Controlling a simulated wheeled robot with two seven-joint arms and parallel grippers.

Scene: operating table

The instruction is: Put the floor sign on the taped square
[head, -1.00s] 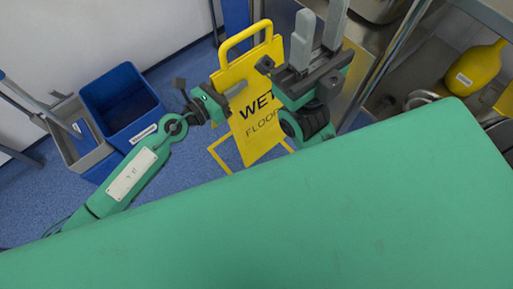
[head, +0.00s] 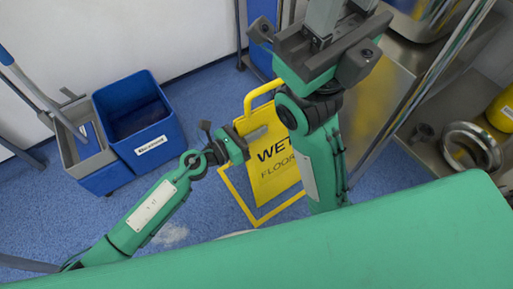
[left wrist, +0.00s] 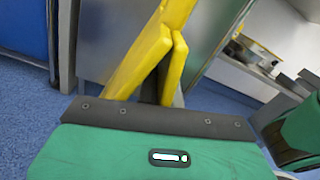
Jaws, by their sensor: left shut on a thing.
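In the left wrist view, the sign's yellow panels (left wrist: 150,58) rise just beyond the gripper body. My right gripper (head: 338,22) is raised in front of the sign, empty, its fingers apart and cut off by the top edge. I cannot make out a taped square.
A blue and grey mop bucket (head: 138,125) stands on the blue floor at left. Metal shelving (head: 398,95) with a metal ring-shaped pan (head: 470,148) is at right. A pale patch (head: 170,236) marks the floor left of the sign.

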